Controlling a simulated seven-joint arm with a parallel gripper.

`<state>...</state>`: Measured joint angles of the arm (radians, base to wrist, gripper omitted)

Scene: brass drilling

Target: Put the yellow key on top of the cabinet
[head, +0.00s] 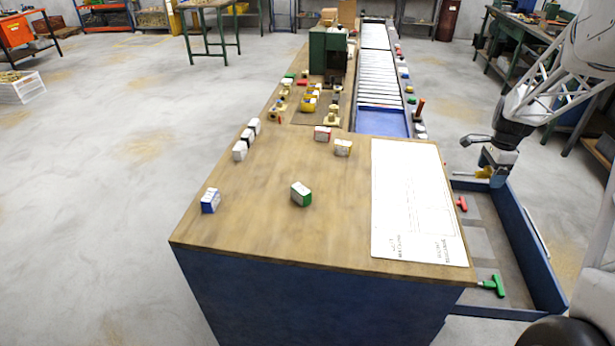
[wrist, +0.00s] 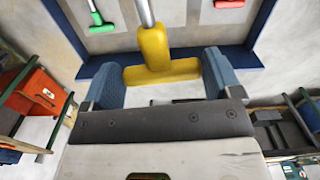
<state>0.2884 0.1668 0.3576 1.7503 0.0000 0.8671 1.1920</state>
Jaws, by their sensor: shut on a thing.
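The yellow key (wrist: 154,50) has a T-shaped handle and a grey metal shaft. My gripper (wrist: 160,74) is shut on its handle, one blue-grey finger on each side. In the head view the yellow key (head: 484,172) shows as a small patch under my gripper (head: 490,168), by the far end of an open blue drawer (head: 538,262). I cannot tell how high the key is above the drawer floor. The cabinet has a wooden top (head: 260,225) and a blue body (head: 300,305); it stands left of my gripper.
A red key (head: 462,204) and a green key (head: 493,285) are in the drawer. A white sheet (head: 415,195) covers the top's right side. Several small boxes stand on the top, including a green-and-white one (head: 301,194).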

